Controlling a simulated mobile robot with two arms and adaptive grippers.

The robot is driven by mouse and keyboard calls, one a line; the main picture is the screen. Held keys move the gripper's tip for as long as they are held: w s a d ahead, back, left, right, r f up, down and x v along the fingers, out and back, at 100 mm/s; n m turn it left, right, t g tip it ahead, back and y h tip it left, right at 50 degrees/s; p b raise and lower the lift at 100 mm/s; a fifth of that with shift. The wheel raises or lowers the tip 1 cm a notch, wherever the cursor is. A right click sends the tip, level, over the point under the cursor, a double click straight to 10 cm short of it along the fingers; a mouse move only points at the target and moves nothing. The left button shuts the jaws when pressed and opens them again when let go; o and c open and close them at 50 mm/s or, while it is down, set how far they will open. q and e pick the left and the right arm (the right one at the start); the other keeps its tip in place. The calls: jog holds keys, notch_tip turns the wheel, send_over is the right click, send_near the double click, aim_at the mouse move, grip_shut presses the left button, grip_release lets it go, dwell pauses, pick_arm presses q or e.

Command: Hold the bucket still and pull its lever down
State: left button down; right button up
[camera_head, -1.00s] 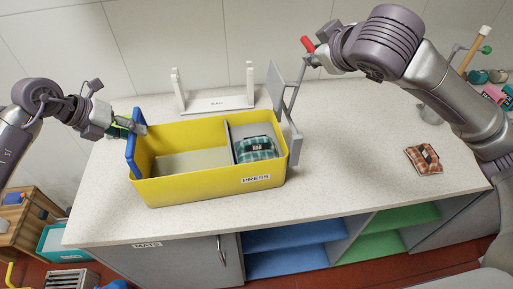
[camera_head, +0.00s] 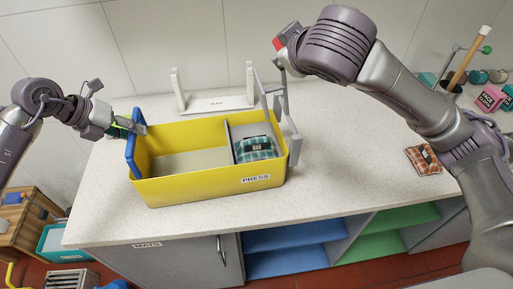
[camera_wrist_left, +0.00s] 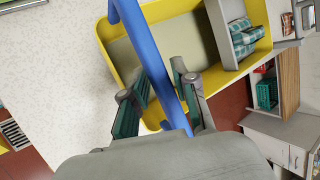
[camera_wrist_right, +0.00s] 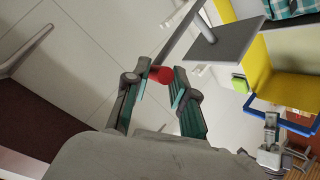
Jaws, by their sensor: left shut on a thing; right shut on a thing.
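The yellow bucket (camera_head: 215,188), labelled PRESS, stands upright on the counter. A divider (camera_head: 228,145) splits it, and a teal checked cloth bundle (camera_head: 256,149) lies in its right compartment. My left gripper (camera_head: 136,127) is shut on the blue handle (camera_head: 131,158) at the bucket's left end; the handle (camera_wrist_left: 150,62) runs between its fingers in the left wrist view. My right gripper (camera_wrist_right: 158,80) is shut on the lever's red-tipped end (camera_wrist_right: 161,75).
A white rack (camera_head: 216,104) stands behind the bucket. An orange checked cloth bundle (camera_head: 423,159) lies at the right on the counter (camera_head: 350,150). Pink boxes (camera_head: 490,97) and a wooden-handled tool (camera_head: 468,58) are at the far right. The counter right of the bucket is mostly clear.

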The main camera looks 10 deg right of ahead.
jog(key=a+f, duration=0.2)
jog(key=a, duration=0.4)
jog(key=shift+s+a+f, duration=0.15)
jog(key=shift+s+f, duration=0.05)
jog(key=a+f, duration=0.4)
jog(key=a, duration=0.1)
jog(key=shift+s, duration=0.2)
jog(key=shift+f, duration=0.1)
jog(key=shift+a, duration=0.1)
jog(key=a+f, duration=0.3)
jog(key=f, duration=0.2)
jog(key=shift+a+f, duration=0.15)
jog(key=shift+f, duration=0.2)
jog(key=shift+s, duration=0.1)
